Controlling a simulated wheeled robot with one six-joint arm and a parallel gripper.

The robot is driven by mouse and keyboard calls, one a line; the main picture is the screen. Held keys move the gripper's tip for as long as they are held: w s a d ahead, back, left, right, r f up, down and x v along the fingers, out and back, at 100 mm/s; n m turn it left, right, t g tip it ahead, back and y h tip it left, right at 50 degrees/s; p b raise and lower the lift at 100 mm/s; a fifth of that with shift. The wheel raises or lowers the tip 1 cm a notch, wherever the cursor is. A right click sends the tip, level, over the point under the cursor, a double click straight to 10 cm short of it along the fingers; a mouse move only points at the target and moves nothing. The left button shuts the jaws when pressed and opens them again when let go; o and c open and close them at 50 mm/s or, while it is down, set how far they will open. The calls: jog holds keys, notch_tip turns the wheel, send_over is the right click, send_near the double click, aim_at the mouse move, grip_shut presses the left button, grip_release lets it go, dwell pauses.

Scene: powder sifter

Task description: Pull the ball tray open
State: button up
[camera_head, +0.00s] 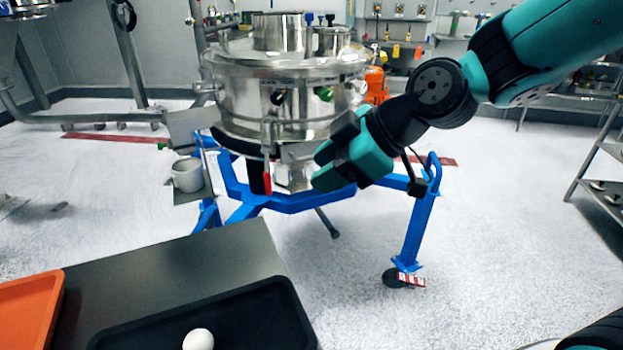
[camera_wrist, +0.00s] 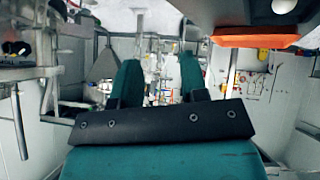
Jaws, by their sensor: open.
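A white ball (camera_head: 198,340) lies in a black tray (camera_head: 262,318) on the dark table at the bottom left of the head view. The ball (camera_wrist: 284,6) also shows at the top of the wrist view, which looks upside down. My gripper (camera_head: 318,165) is well above and beyond that tray, in front of the lower right side of the steel sifter (camera_head: 245,98). In the wrist view its two teal fingers (camera_wrist: 161,66) stand apart with nothing between them. I cannot tell whether the fingers touch the sifter. No clear tray handle shows.
An orange tray (camera_head: 25,310) lies at the left of the table (camera_head: 180,275). A blue wheeled frame (camera_head: 290,200) carries the sifter. A grey cup (camera_head: 187,174) sits on a small ledge at left. The white floor at right (camera_head: 510,240) is clear, with shelving beyond.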

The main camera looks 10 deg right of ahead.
jog(key=w+d+f+n+t+h+b, duration=0.1)
jog(key=w+d+f+n+t+b, duration=0.35)
jog(key=w+d+f, duration=0.45)
jog(key=w+d+f+n+t+h+b, duration=0.1)
jog(key=w+d+f+n+t+b, duration=0.35)
jog(key=w, duration=0.55)
jog(key=w+a+f, duration=0.1)
jog(key=w+a, duration=0.1)
jog(key=w, duration=0.3)
jog(key=w+a+f+m, duration=0.1)
jog(key=w+a+f, duration=0.1)
jog(key=w, duration=0.3)
jog(key=w+a+f+m+p, duration=0.1)
jog(key=w+a+f, duration=0.1)
jog(key=w, duration=0.3)
jog(key=shift+a+t, duration=0.3)
jog(key=shift+a, duration=0.15)
jog(key=shift+c, duration=0.4)
grip_shut()
